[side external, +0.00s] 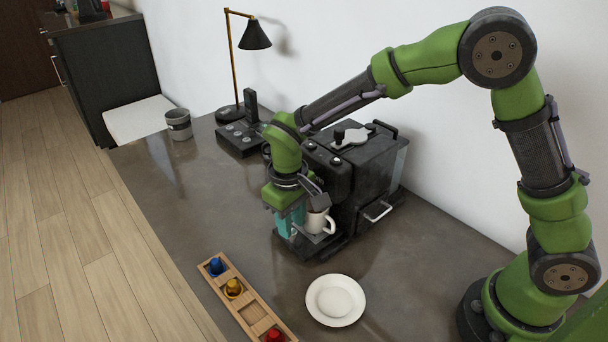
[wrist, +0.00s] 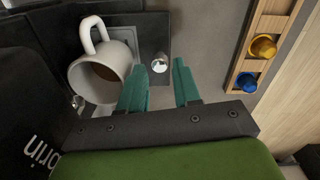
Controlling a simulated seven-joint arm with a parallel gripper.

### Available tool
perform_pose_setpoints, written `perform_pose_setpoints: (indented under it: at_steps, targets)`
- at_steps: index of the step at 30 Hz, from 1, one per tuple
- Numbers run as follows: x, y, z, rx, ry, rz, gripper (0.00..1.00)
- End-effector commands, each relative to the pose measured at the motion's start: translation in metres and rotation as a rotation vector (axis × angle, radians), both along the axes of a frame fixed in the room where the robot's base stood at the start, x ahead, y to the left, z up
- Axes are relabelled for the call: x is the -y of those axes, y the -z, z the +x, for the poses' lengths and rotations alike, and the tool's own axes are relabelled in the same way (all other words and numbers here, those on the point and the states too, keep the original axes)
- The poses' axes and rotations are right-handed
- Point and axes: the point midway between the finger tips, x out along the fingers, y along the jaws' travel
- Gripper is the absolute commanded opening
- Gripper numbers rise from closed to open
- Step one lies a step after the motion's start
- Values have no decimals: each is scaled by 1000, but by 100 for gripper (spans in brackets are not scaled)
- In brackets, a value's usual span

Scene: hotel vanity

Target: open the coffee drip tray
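The black coffee machine (side external: 345,180) stands against the wall. A white mug (side external: 317,222) rests at its front, on the dark drip tray area; it also shows in the wrist view (wrist: 103,75). In the wrist view the black tray (wrist: 153,25) has a round silver knob (wrist: 160,63) at its front edge. My gripper (side external: 287,226) points down in front of the machine, close to the mug. Its teal fingers (wrist: 160,66) are apart, and the knob appears between their tips. I cannot tell whether they touch it. The side view hides the knob behind the gripper.
A wooden rack (side external: 250,307) with blue, yellow and red capsules lies at the front. A white plate (side external: 335,300) is to its right. A lamp (side external: 229,112), a dark phone-like device (side external: 238,138) and a grey cup (side external: 179,124) stand farther back. The counter left of my gripper is clear.

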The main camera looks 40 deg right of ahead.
Motion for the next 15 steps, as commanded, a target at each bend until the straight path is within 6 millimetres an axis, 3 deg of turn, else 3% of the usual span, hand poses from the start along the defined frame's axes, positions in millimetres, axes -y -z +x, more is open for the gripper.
perform_pose_setpoints:
  at_steps: [6, 15]
  targets:
    - [1, 20, 0, -1, 1, 0, 32]
    - [1, 22, 0, 1, 1, 0, 32]
